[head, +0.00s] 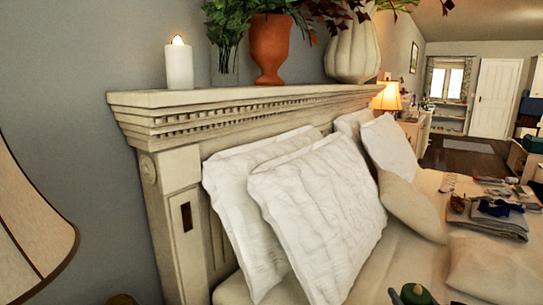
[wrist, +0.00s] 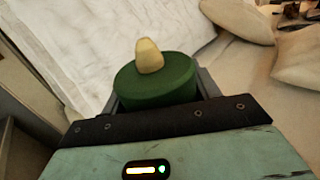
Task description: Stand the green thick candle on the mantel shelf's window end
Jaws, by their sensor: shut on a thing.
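The green thick candle (wrist: 155,82) with a pale flame-shaped tip is between the fingers of my gripper (wrist: 160,98), which is shut on it. In the head view the candle (head: 414,293) shows at the bottom edge, upright, above the bed and well below the shelf. The mantel shelf (head: 150,98) is the cream ledge along the wall, with a dentil moulding. Its near end is at the left. Its far end runs toward the room's window (head: 447,82), and the large vase hides part of that end.
On the shelf stand a white candle (head: 179,66), a glass vase with greenery (head: 224,62), a terracotta vase (head: 270,48) and a ribbed white vase (head: 352,52). White pillows (head: 318,215) lean below it. A lampshade (head: 30,225) is at left. Folded clothes (head: 487,218) lie on the bed.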

